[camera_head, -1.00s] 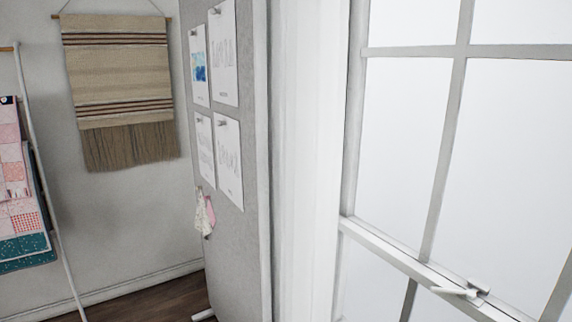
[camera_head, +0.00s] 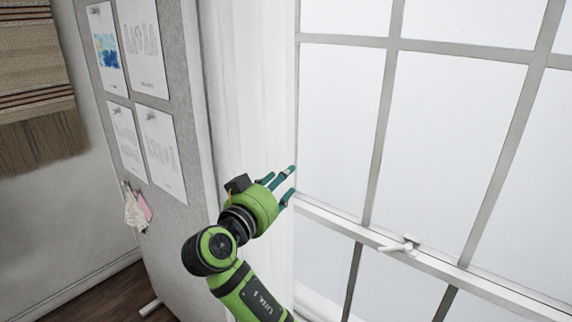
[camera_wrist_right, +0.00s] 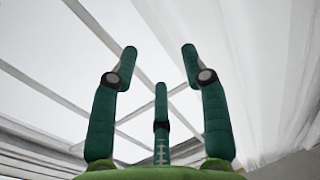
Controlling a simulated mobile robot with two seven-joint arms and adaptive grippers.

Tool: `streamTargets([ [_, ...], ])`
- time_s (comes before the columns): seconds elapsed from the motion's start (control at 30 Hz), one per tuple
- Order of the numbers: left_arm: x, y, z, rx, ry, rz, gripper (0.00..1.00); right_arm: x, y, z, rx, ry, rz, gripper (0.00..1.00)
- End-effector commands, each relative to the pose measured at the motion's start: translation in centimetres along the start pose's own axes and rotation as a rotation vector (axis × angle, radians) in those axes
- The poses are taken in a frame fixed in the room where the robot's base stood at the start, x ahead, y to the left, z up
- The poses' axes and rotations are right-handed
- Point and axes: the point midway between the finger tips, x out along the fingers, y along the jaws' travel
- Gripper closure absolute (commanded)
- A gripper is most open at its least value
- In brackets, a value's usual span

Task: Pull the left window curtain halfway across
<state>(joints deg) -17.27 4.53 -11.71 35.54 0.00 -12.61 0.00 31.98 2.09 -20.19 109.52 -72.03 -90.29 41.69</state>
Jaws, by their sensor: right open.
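The left window curtain (camera_head: 245,90) is a white, pleated cloth hanging along the left side of the window, between the grey board and the panes. In the head view my right gripper (camera_head: 290,183) is in front of the curtain's edge by the window frame. Its green fingers are spread and point to the right, toward the glass. In the right wrist view the open fingers (camera_wrist_right: 160,55) hold nothing. White folds of cloth (camera_wrist_right: 285,75) show to their right there. I cannot tell whether the fingers touch the curtain. My left gripper is not in view.
The window (camera_head: 440,110) has white bars and a latch handle (camera_head: 397,245) on its middle rail. A grey pinboard (camera_head: 185,60) with several papers stands close on the left of the curtain. A woven hanging (camera_head: 35,90) is on the far left wall.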

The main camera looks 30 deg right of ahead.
Motion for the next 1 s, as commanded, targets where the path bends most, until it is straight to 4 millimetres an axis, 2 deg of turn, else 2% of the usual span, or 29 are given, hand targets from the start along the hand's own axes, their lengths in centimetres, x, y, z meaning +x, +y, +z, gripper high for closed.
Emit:
streamTargets([
  [0.1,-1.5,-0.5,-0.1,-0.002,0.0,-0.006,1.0,2.0,0.1,-0.4,-0.008,0.002,0.003,0.54],
  [0.33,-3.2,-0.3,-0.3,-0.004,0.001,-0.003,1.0,5.2,0.0,-0.2,-0.009,0.0,0.0,0.54],
  [0.5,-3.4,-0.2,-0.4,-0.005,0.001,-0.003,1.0,6.0,-0.1,0.1,-0.007,-0.001,-0.002,0.54],
  [0.73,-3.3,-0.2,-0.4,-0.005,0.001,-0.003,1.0,6.1,-0.1,0.2,-0.007,-0.002,-0.002,0.54],
  [0.83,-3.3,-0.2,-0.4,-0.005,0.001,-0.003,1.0,6.1,-0.1,0.2,-0.007,-0.002,-0.002,0.94],
  [0.87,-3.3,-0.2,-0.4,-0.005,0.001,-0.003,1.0,6.1,-0.1,0.2,-0.007,-0.002,-0.002,1.0],
  [1.0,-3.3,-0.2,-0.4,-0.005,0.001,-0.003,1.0,6.1,-0.1,0.2,-0.007,-0.002,-0.002,1.0],
])
